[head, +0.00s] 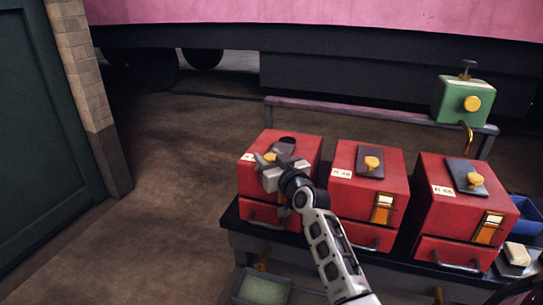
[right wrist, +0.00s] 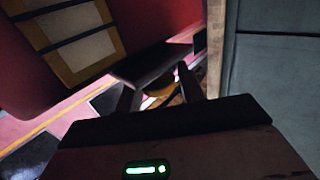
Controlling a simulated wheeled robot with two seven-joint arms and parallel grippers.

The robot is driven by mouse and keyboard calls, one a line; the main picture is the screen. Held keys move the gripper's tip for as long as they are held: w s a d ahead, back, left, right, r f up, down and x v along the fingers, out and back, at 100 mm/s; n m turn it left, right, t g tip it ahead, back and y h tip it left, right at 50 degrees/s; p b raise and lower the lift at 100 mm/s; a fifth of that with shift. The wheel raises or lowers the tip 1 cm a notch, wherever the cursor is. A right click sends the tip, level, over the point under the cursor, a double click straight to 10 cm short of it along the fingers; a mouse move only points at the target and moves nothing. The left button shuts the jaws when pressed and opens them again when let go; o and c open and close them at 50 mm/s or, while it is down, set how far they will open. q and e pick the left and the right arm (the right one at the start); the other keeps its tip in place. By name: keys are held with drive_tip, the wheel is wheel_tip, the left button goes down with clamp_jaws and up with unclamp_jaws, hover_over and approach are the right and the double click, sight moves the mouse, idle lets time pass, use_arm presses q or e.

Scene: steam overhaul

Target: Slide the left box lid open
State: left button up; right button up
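The left red box (head: 309,149) has a dark lid (head: 283,149) on its top with a yellow knob (head: 270,157). A dark rounded patch behind the lid looks like an uncovered opening. My right gripper (head: 271,163) is over the front of the lid, its fingers around the knob. In the right wrist view the knob (right wrist: 158,96) shows between the two fingers, which appear shut on it; the contact is dark. My arm hides part of the box top. My left gripper is not in view.
A middle red box (head: 340,195) and a right red box (head: 450,220) stand close by on the bench, each with a knobbed lid. A green box (head: 455,98) sits on a rail behind. A tray (head: 262,290) is below. Floor at the left is clear.

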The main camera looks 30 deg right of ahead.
drive_tip(key=shift+o, duration=0.8)
drive_tip(key=shift+s+a, duration=0.1)
drive_tip(key=shift+a, duration=0.05)
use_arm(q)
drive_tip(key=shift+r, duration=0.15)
use_arm(e)
drive_tip(key=shift+s, duration=0.25)
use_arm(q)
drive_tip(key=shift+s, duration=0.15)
use_arm(e)
drive_tip(key=s+a, duration=0.1)
drive_tip(key=s, duration=1.4)
drive_tip(key=shift+s, duration=0.2)
drive_tip(key=shift+a, duration=0.1)
